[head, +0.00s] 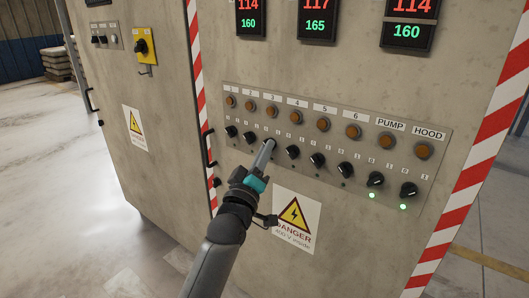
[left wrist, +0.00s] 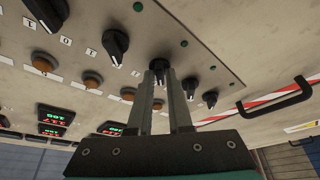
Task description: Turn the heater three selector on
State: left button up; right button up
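The heater three selector (left wrist: 159,65) is a small black knob in the lower row, under the label 3 and its unlit amber lamp (head: 271,110). In the head view my left gripper (head: 270,145) reaches up to it from below and largely hides it. In the left wrist view, where the panel appears upside down, the two fingers of my left gripper (left wrist: 162,80) stand on either side of the knob, tips at the knob. I cannot tell whether they press on it. The knob's pointer direction is unclear. My right gripper is out of view.
Selector two (head: 249,137) and selector four (head: 292,152) sit close on either side. The pump selector (head: 375,179) and hood selector (head: 408,189) have lit green lights beneath. A door handle (head: 208,149) stands left of the panel. A danger sign (head: 296,216) is below.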

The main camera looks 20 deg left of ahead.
pick_arm(q)
grip_shut()
jog(key=shift+m, duration=0.4)
jog(key=shift+w+a+m+g+h+p, duration=0.15)
jog(key=shift+m+g+h+p, duration=0.5)
jog(key=shift+m+h, duration=2.35)
jog(key=shift+a+m+g+h+p, duration=0.2)
jog(key=shift+m+g+h+p, duration=0.4)
jog(key=shift+m, duration=4.6)
jog(key=shift+w+a+m+g+h+p, duration=0.15)
jog(key=shift+m+g+h+p, duration=0.5)
jog(key=shift+m+h, duration=2.35)
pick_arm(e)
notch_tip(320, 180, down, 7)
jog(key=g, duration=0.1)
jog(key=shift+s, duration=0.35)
pick_arm(q)
jog(key=m+y, duration=0.2)
jog(key=shift+s+m, duration=0.1)
jog(key=shift+m, duration=0.2)
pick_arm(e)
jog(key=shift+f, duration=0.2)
